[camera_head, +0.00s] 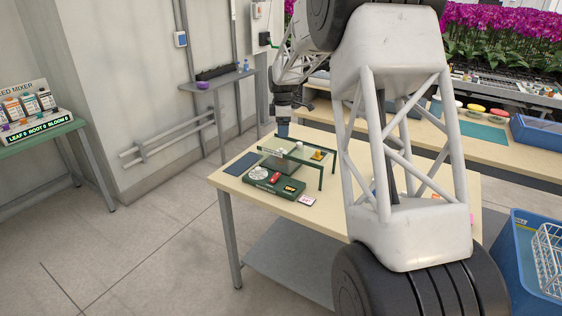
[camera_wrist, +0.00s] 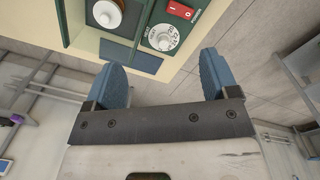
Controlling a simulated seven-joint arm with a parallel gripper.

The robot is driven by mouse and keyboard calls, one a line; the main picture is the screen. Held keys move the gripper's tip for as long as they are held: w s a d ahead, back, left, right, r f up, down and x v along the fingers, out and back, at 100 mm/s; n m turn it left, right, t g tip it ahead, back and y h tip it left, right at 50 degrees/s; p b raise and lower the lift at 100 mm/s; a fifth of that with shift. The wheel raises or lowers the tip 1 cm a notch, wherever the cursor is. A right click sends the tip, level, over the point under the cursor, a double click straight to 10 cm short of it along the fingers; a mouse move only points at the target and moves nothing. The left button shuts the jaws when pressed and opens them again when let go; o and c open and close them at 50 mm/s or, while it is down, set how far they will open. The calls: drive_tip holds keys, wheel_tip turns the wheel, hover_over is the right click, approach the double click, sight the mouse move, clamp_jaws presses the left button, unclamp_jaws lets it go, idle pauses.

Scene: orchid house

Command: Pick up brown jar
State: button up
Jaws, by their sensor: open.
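My gripper (camera_head: 283,129) hangs above the back left of the wooden table in the head view. In the wrist view its two blue fingers are spread wide with nothing between them (camera_wrist: 161,74). No clearly brown jar can be made out. A round thing with a white top and a brownish rim (camera_wrist: 107,13) shows at the top edge of the wrist view, apart from the fingers; it may be the jar. In the head view a small white-topped thing (camera_head: 300,145) sits near the green frame, too small to identify.
The table (camera_head: 222,183) holds a green device (camera_head: 262,187) with a dial and red switch, a green frame (camera_head: 327,173), a yellow thing (camera_head: 318,155) and a dark blue mat (camera_head: 241,164). The dial (camera_wrist: 161,37) is close beyond the fingers. My arm hides the table's right part.

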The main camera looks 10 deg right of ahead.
sight(281, 149)
drive_tip(key=w+f+n, duration=0.1)
drive_tip(key=w+f, duration=0.2)
drive_tip(key=w+d+f+n, duration=0.1)
drive_tip(key=w+f, duration=0.3)
drive_tip(key=w+d+f+n, duration=0.1)
drive_tip(key=w+f, duration=0.2)
drive_tip(key=shift+w+f+n, duration=0.15)
drive_tip(key=shift+w+n, duration=0.15)
drive_tip(key=shift+w, duration=0.05)
drive_tip(key=shift+f, duration=0.1)
drive_tip(key=shift+f, duration=1.15)
drive_tip(key=shift+f, duration=0.15)
drive_tip(key=shift+w+f, duration=0.1)
drive_tip(key=shift+f, duration=2.35)
